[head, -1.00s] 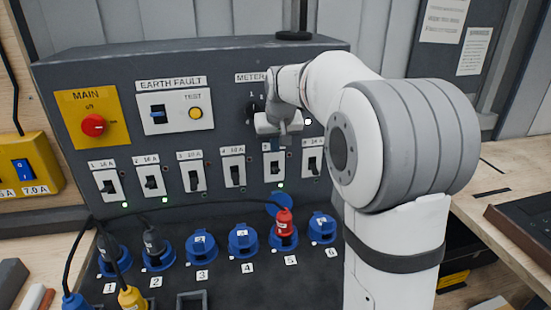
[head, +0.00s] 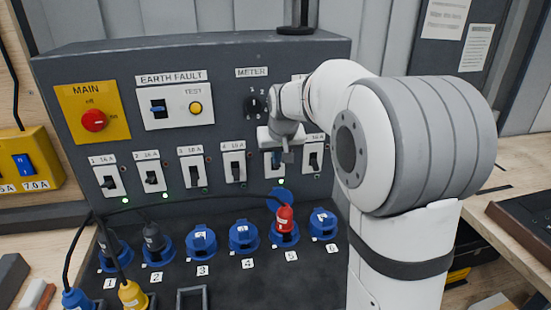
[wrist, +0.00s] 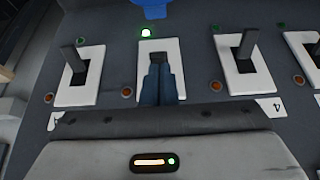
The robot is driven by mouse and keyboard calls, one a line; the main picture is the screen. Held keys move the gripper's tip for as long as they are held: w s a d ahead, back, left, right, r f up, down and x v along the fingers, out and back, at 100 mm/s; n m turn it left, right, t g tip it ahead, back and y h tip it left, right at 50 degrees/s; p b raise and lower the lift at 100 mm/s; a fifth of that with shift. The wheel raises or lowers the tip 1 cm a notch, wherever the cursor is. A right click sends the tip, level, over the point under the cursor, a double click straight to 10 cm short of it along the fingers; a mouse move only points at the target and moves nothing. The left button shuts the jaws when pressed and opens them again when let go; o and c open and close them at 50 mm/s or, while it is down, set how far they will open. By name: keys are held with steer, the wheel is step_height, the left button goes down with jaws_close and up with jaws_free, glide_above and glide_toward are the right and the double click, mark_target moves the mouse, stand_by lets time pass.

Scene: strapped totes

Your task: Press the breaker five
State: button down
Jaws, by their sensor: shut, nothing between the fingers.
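Breaker five (head: 268,164) is in the lower row of the grey panel (head: 215,62), mostly hidden behind my gripper in the head view. In the wrist view its white plate (wrist: 176,52) is in the middle, with the black lever (wrist: 158,57) right at my fingertips. I cannot tell whether they touch. A green lamp (wrist: 146,33) glows beside it, also visible below it in the head view (head: 281,181). My gripper (head: 282,157) is shut and empty in front of breaker five; its blue-grey fingers (wrist: 159,78) show in the wrist view.
Breaker four (head: 234,166) and breaker six (head: 313,158) stand close on either side. Below is a row of blue sockets; the fifth holds a red plug (head: 285,218). The meter knob (head: 254,106) is just above left of my gripper. Cables hang at the left.

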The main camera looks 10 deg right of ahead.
steer(key=shift+s+f+t+b, duration=0.15)
steer(key=shift+f+t+b, duration=0.15)
steer(key=shift+b, duration=0.45)
steer(key=f+t+b, duration=0.1)
steer(key=b, duration=0.2)
steer(key=t+b, duration=0.1)
steer(key=b, duration=0.3)
steer(key=shift+s+f, duration=0.35)
steer(key=shift+s, duration=0.05)
steer(key=t+b, duration=0.1)
steer(key=b, duration=0.2)
steer(key=f+t+b, duration=0.1)
steer(key=b, duration=0.3)
steer(key=shift+s, duration=0.35)
steer(key=shift+r+p, duration=0.4)
steer(key=shift+r, duration=0.3)
steer(key=shift+r+p, duration=0.55)
steer(key=shift+r, duration=0.15)
